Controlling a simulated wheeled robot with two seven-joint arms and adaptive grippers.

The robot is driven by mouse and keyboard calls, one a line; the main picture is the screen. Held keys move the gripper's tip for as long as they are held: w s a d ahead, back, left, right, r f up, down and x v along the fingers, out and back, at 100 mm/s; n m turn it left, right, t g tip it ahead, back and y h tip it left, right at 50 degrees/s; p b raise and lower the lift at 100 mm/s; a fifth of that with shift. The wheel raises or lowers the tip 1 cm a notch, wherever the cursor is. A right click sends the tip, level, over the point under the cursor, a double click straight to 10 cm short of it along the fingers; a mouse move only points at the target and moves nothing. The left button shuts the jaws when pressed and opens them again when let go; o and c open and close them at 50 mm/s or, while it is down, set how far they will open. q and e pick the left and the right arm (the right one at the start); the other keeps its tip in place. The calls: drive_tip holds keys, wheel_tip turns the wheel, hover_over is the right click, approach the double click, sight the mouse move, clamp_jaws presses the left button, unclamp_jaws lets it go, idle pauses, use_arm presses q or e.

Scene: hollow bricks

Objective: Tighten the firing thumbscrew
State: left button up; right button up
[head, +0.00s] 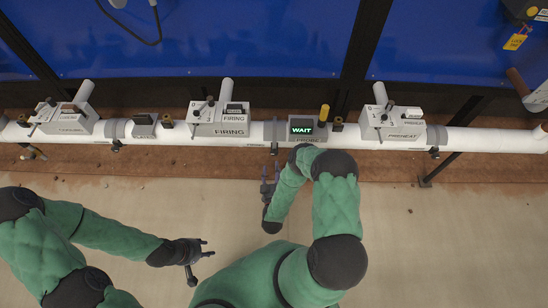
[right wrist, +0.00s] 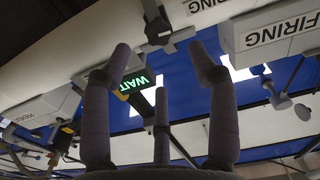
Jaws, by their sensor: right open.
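The grey FIRING box (head: 222,120) sits on the white pipe (head: 455,138). Just right of it, a grey collar (head: 275,131) has a small dark thumbscrew (head: 275,149) hanging at its front edge. In the right wrist view, a dark thumbscrew (right wrist: 158,24) shows on the pipe between the FIRING label and the lit WAIT display. My right gripper (head: 270,173) is open and empty in front of and below that thumbscrew, apart from it. In the right wrist view its fingers (right wrist: 157,75) are spread. My left gripper (head: 207,248) is open and empty over the floor at lower left.
The WAIT display box (head: 302,128) stands right of the collar, with a yellow-topped peg (head: 324,114) beside it. The PREHEAT box (head: 394,123) is further right. Similar collars and boxes line the pipe at left. The pale floor (head: 450,230) is mostly clear.

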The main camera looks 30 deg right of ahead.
sight(274, 154)
drive_tip(key=shift+b+x, duration=1.25)
drive_tip(key=shift+x, duration=2.45)
drive_tip(key=shift+a, duration=0.1)
drive_tip(key=c, duration=1.1)
